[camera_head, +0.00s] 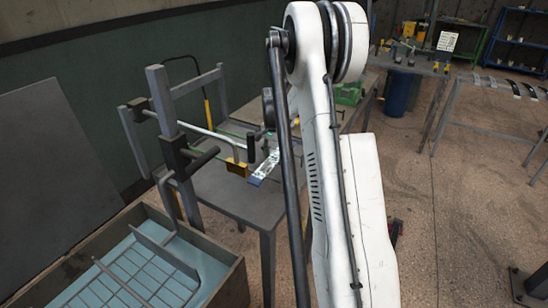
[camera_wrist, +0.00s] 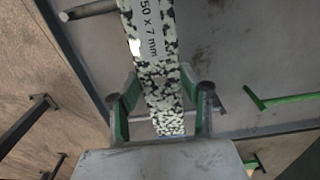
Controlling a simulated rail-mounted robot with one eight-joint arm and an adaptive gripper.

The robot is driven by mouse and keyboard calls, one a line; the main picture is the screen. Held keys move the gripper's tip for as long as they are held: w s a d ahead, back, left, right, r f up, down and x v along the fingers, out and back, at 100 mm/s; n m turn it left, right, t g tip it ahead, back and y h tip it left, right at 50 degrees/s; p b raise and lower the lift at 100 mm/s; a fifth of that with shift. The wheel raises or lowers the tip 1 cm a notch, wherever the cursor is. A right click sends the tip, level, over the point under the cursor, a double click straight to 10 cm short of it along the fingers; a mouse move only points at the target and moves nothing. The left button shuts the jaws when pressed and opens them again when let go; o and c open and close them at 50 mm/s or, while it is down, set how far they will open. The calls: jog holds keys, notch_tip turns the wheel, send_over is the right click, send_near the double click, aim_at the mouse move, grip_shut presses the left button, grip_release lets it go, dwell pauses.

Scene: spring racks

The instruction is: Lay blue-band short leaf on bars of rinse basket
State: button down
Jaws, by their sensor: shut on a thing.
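A flat leaf, mottled black and white with a "50 x 7 mm" label, runs between the fingers of my gripper (camera_wrist: 160,112) in the wrist view. My gripper is shut on this leaf (camera_wrist: 158,70). In the head view the leaf (camera_head: 267,164) tilts down to a blue end over the grey table, beside the rack; my arm hides part of it and most of the gripper. The rinse basket (camera_head: 150,245), a grid of grey bars, sits in a trough of light blue liquid at the lower left, apart from the leaf.
The grey rack frame (camera_head: 158,100), with projecting rods and a yellow block (camera_head: 237,168), stands between the leaf and the wooden-walled trough (camera_head: 233,286). The grey table (camera_head: 225,195) is below the leaf. A green bin (camera_head: 348,93) and a blue drum (camera_head: 399,95) are farther back.

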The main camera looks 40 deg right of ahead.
aim_at(274, 158)
jog(key=shift+f+b, duration=0.3)
jog(key=c, duration=1.1)
grip_release()
jog(key=shift+r, duration=0.15)
jog(key=shift+r+p, duration=0.6)
jog(key=shift+p, duration=0.2)
notch_tip(274, 158, up, 10)
jog(key=shift+r+b, duration=0.2)
jog(key=shift+b, duration=0.25)
jog(key=shift+o, duration=0.7)
jog(key=shift+r, duration=0.6)
